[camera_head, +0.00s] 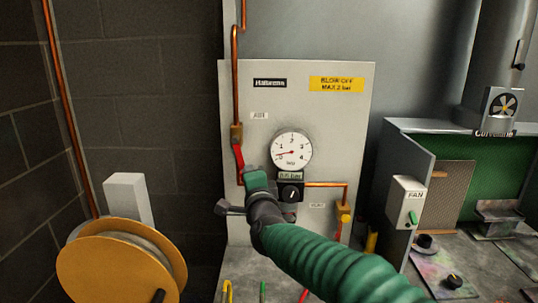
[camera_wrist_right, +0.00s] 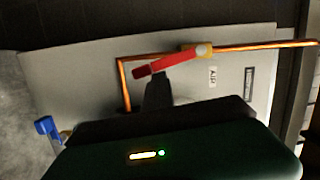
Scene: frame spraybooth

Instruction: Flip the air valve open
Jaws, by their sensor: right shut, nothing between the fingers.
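The air valve is a brass body (camera_head: 236,133) with a red lever (camera_head: 239,157) on the copper pipe at the panel's left edge, by the "AIR" label. The lever hangs down from the body, close to the pipe and slightly tilted from it. In the right wrist view the red lever (camera_wrist_right: 165,65) runs from the brass body (camera_wrist_right: 203,50) nearly along the pipe. My right gripper (camera_head: 250,176) is shut and empty at the lever's lower end. In the wrist view its dark fingertips (camera_wrist_right: 157,88) meet or overlap the lever; contact is unclear. My left gripper is not in view.
A round gauge (camera_head: 291,152) and a black regulator knob (camera_head: 290,193) sit just right of my gripper. A yellow hose reel (camera_head: 115,268) stands left; a fan switch box (camera_head: 406,203) stands right.

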